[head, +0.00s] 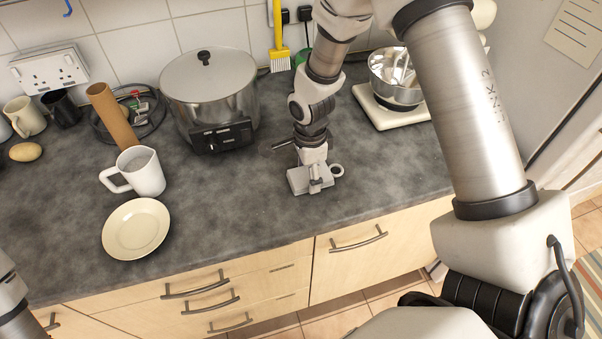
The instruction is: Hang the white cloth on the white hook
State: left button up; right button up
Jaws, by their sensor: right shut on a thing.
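My right gripper (315,186) points down at the worktop right of the pot, near the middle of the picture. It is shut on a small grey object, largely hidden by the fingers, so I cannot tell what it is. I cannot make out the white cloth or the white hook. A blue hook (68,9) shows on the tiled wall at top left. Only a piece of my left arm shows at the lower left edge; its gripper is out of view.
The worktop's front middle is clear.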

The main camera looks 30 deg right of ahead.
jog(key=shift+c, duration=0.6)
jog(key=shift+s+r, duration=0.25)
jog(key=shift+s, duration=0.25)
jog(key=shift+f, duration=0.15)
jog(key=shift+w+f, duration=0.1)
jog(key=shift+f, duration=0.1)
jog(key=o, duration=1.2)
jog(key=shift+w, duration=0.2)
pick_arm(q)
jog(key=shift+s, duration=0.15)
jog(key=shift+s, duration=0.1)
pick_arm(e)
jog(key=shift+s+r, duration=0.2)
